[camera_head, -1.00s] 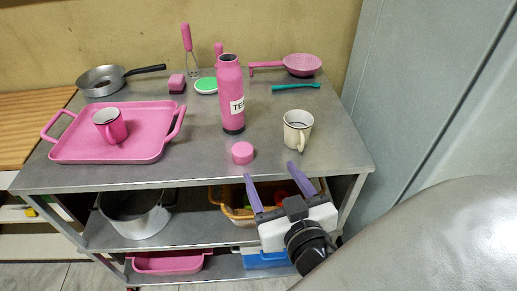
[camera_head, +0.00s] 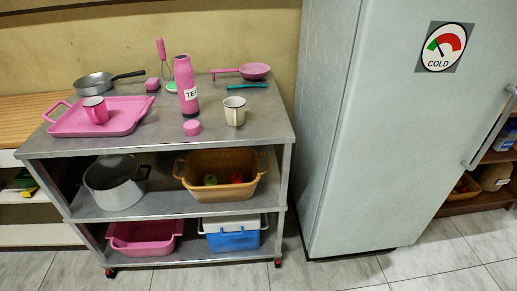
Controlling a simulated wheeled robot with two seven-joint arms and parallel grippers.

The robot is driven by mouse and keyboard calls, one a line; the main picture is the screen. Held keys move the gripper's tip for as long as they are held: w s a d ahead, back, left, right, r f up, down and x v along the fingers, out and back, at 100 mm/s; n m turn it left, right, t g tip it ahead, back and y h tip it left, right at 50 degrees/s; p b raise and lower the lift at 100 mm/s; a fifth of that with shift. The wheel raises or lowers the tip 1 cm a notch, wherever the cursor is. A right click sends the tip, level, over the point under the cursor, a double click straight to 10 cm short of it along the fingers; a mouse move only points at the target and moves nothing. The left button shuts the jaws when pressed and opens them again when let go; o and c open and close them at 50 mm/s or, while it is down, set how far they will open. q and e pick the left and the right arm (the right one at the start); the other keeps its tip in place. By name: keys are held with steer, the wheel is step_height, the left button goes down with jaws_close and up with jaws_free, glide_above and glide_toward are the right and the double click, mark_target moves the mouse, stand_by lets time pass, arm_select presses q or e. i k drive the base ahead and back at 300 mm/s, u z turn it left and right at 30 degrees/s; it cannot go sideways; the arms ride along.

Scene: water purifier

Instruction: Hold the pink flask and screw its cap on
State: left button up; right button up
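The pink flask (camera_head: 187,88) stands upright on the metal table with a white label marked "TE". Its top looks uncapped, with a dark rim. The pink cap (camera_head: 192,128) lies on the table in front of the flask, apart from it and near the table's front edge. Neither of my grippers shows in this view.
A fridge (camera_head: 345,150) stands to the right. The tiled floor (camera_head: 330,275) in front is clear.

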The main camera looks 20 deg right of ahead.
mark_target(183, 70)
steer(key=z, duration=0.65)
steer(key=k, duration=0.15)
steer(key=u, duration=0.95)
steer(key=i, duration=1.35)
steer(key=z, duration=1.85)
steer(key=k, duration=0.85)
steer(key=u, duration=1.2)
